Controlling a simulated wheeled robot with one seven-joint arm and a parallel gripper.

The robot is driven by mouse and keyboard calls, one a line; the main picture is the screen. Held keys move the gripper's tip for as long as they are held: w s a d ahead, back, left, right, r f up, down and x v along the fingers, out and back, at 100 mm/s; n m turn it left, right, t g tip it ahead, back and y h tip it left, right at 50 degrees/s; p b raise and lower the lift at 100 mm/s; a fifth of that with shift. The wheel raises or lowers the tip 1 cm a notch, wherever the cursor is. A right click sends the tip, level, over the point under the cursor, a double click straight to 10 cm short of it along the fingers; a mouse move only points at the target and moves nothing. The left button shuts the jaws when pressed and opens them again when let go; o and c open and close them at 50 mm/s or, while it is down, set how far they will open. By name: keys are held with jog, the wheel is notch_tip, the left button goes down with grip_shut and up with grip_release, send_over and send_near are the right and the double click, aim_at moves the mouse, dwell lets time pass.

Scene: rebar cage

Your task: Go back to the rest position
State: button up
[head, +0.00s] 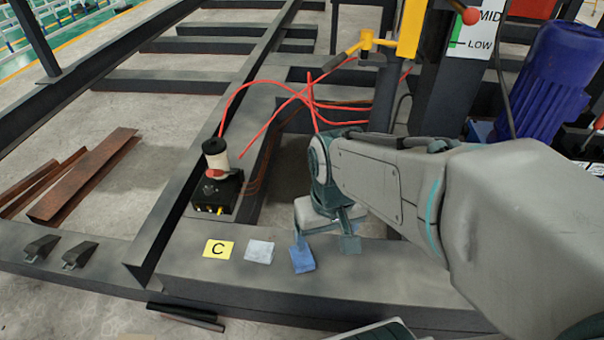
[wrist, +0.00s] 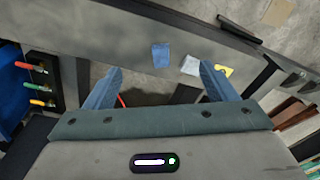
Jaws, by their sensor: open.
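My gripper (head: 325,243) hangs over the dark steel beam (head: 400,275) in the head view. In the wrist view my gripper (wrist: 160,84) has its two fingers wide apart, with nothing between them. A small blue piece (head: 302,262) lies on the beam, close to the left finger in the head view. The blue piece (wrist: 161,56) shows beyond the fingertips in the wrist view. I cannot tell how high the fingers are above the beam.
A pale grey piece (head: 259,251) and a yellow C label (head: 218,250) lie left of the blue piece. A black box with a spool (head: 217,165) stands behind them. Red cables (head: 285,95) arch behind my gripper. A blue motor (head: 550,80) stands at right.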

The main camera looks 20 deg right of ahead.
notch_tip(320, 180, up, 30)
jog(key=t+p, duration=0.1)
jog(key=p, duration=2.6)
jog(key=shift+r+t, duration=0.2)
jog(key=shift+t, duration=0.1)
jog(key=shift+d, duration=0.1)
